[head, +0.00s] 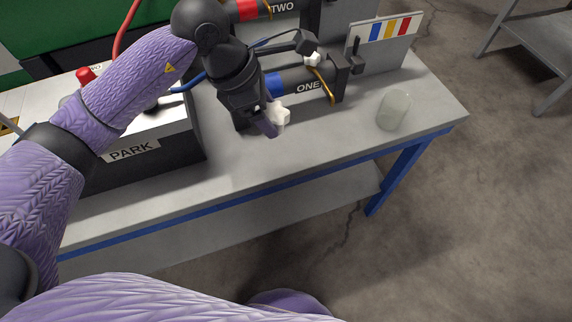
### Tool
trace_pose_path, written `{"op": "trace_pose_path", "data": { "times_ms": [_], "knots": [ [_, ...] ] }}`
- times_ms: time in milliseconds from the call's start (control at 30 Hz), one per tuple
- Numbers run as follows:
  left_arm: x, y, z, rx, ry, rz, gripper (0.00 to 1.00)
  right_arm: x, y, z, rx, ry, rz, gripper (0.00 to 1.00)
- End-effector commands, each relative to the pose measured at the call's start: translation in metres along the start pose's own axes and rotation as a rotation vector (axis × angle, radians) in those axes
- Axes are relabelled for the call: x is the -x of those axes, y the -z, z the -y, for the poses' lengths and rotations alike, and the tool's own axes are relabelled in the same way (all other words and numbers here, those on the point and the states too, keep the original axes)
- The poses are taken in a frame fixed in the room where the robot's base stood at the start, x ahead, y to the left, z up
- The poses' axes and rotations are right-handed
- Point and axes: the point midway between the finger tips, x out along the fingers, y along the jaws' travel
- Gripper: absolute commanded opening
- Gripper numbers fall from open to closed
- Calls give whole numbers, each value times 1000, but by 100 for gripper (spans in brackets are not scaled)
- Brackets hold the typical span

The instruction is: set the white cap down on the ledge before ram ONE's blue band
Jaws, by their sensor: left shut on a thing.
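Ram ONE (308,86) is a dark cylinder lying along the back of the bench, with a blue band (274,83) near its left end. My left gripper (273,121) is in front of the band and is shut on the white cap (282,116). The cap shows at the right side of the fingers, and part of it is hidden by them. I cannot tell whether the cap touches the grey ledge. My right gripper is out of view.
Ram TWO (282,7) with a red band lies behind. Another small white piece (312,59) is behind ram ONE. A translucent cup (393,110) stands on the grey bench (345,143) at right. The PARK box (150,155) is at left. The bench's front middle is clear.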

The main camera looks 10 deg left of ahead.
Motion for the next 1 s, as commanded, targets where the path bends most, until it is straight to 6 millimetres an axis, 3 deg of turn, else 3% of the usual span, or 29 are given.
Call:
{"op": "trace_pose_path", "data": {
  "times_ms": [33, 200, 633, 967, 1000],
  "knots": [
    [-13, 6, -3, 72, -27, -1, 0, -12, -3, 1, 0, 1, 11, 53],
    [-21, 13, -10, 228, -92, -2, 0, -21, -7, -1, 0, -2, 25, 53],
    [-106, 49, -10, 236, -90, -5, 0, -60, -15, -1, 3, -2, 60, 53],
    [-108, 50, -10, 232, -95, -3, 0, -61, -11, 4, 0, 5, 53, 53],
    [-107, 49, -10, 232, -95, -3, 81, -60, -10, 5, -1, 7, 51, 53]
  ]
}}
